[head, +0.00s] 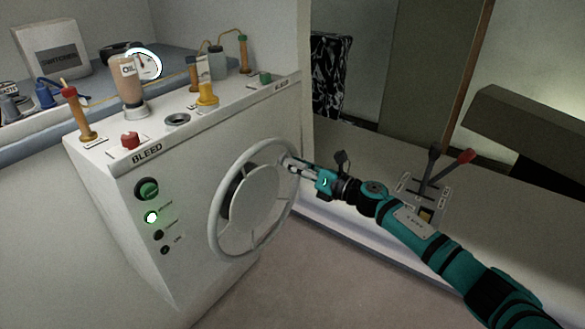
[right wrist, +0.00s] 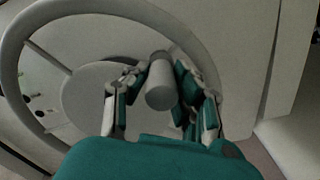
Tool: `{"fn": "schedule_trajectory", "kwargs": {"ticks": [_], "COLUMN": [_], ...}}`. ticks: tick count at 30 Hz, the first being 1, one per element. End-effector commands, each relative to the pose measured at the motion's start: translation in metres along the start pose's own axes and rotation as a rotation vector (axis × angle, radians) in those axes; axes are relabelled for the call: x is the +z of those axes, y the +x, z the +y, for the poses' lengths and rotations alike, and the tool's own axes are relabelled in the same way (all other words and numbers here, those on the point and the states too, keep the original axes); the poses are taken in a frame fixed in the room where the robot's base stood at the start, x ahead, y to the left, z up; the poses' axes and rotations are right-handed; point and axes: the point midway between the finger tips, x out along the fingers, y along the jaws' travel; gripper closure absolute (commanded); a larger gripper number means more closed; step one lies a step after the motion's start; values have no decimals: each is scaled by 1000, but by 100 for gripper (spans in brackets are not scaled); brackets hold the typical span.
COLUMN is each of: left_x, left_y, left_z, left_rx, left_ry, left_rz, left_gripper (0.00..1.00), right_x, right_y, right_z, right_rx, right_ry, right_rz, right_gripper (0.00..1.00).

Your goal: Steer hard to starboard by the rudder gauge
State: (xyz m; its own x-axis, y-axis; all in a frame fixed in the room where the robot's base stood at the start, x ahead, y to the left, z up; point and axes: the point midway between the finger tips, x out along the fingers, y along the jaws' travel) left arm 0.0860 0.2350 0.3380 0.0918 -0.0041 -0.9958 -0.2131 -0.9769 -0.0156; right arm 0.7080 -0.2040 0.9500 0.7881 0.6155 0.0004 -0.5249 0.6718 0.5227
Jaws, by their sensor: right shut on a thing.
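The grey steering wheel (head: 221,215) is on the front of the white console (head: 200,140). It also shows in the right wrist view (right wrist: 12,70). My right gripper (head: 290,164) is at the wheel's upper right rim, shut on the grey cylindrical wheel knob (right wrist: 161,87). The fingers lie on both sides of the knob in the right wrist view. My left gripper is out of view.
Several levers, a brown bottle (head: 128,85), a red knob (head: 130,140) and a yellow part (head: 207,95) sit on the console top. A lever panel with a red-handled lever (head: 459,161) is at right, beyond my arm.

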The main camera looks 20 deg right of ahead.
Motion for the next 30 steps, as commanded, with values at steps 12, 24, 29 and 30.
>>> {"fn": "schedule_trajectory", "kwargs": {"ticks": [12, 24, 29, 30], "left_x": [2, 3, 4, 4], "left_y": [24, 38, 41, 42], "left_z": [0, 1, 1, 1], "left_rx": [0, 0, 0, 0], "left_ry": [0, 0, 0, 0], "left_rz": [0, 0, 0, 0], "left_gripper": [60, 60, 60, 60], "right_x": [-34, -74, -91, -96], "right_y": [0, -1, -1, -1], "right_z": [-36, -60, -65, -66], "right_rx": [-3, -6, -6, -6], "right_ry": [396, 775, 928, 965], "right_rz": [0, 1, 1, 1], "right_gripper": [100, 100, 100, 100]}}
